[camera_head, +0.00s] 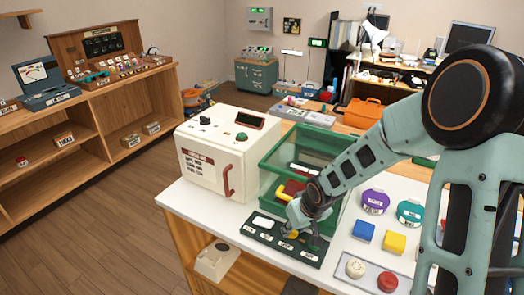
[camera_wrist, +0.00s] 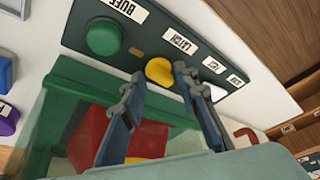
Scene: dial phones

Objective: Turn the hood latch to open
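A dark green control panel (camera_head: 262,236) lies on the white counter in front of a green-framed clear hood (camera_head: 268,160). In the wrist view the panel (camera_wrist: 142,41) carries a yellow knob (camera_wrist: 159,71) beside the label LATCH and a green button (camera_wrist: 103,38) beside another label. My gripper (camera_head: 297,222) reaches down over the panel. In the wrist view my gripper (camera_wrist: 158,74) is open, with one fingertip on each side of the yellow knob. The right fingertip overlaps the knob's edge; I cannot tell whether it touches. Red and yellow parts (camera_wrist: 150,138) show inside the hood.
A cream machine with a red handle (camera_head: 213,150) stands left of the hood. To the right are purple (camera_head: 375,201) and teal (camera_head: 409,212) round things, blue (camera_head: 363,231) and yellow (camera_head: 395,243) blocks, and a tray with two buttons (camera_head: 368,280).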

